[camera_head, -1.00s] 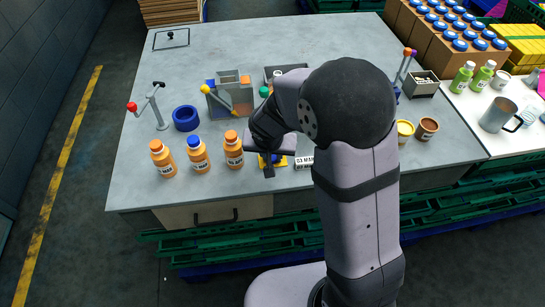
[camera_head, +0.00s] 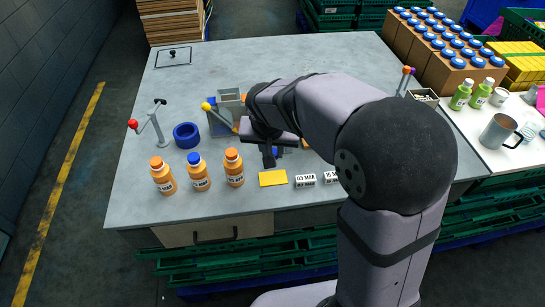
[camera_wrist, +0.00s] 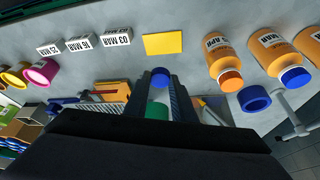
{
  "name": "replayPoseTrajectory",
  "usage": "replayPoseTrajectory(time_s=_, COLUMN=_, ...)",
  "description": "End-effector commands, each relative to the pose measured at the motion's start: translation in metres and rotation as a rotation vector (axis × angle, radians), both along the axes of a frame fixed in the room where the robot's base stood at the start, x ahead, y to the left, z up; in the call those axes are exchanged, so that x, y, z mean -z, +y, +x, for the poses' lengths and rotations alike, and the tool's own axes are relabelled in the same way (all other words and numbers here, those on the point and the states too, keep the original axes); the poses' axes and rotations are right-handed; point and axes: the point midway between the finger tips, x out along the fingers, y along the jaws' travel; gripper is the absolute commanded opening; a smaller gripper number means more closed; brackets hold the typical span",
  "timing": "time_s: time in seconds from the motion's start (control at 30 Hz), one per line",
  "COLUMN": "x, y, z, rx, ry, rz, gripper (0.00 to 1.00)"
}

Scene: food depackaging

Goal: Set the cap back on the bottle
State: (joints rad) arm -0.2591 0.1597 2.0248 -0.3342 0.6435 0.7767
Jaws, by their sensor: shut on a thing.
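My gripper (camera_head: 272,158) is above the table, behind the yellow card. In the wrist view its fingers (camera_wrist: 160,82) are shut on a small blue piece that looks like the cap (camera_wrist: 160,80). A green round thing (camera_wrist: 157,112) shows between the fingers, below the blue piece in that picture. I cannot tell whether it is part of the bottle, or whether it touches the blue piece. Three orange bottles stand upright at the front left, all capped: orange cap (camera_head: 163,177), blue cap (camera_head: 198,172), orange cap (camera_head: 233,168).
A yellow card (camera_head: 272,178) and white date blocks (camera_head: 305,180) lie along the front. A blue ring (camera_head: 186,135) and a red-knobbed lever stand (camera_head: 152,125) are at left. A grey fixture (camera_head: 228,105) with a yellow-knobbed lever is behind my gripper.

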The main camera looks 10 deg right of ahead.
Motion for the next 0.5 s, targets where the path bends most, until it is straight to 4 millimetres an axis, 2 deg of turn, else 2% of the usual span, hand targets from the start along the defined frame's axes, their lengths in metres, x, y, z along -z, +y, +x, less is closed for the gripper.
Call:
replayPoseTrajectory(time_s=0.13, x=-0.004, y=-0.002, z=0.001, rx=0.001, ry=-0.001, rz=0.001, gripper=0.0)
replayPoseTrajectory(time_s=0.27, x=-0.01, y=-0.012, z=0.006, rx=0.004, ry=-0.001, rz=0.0, gripper=0.0)
replayPoseTrajectory(time_s=0.5, x=-0.028, y=-0.055, z=0.025, rx=0.007, ry=0.0, rz=0.001, gripper=0.0)
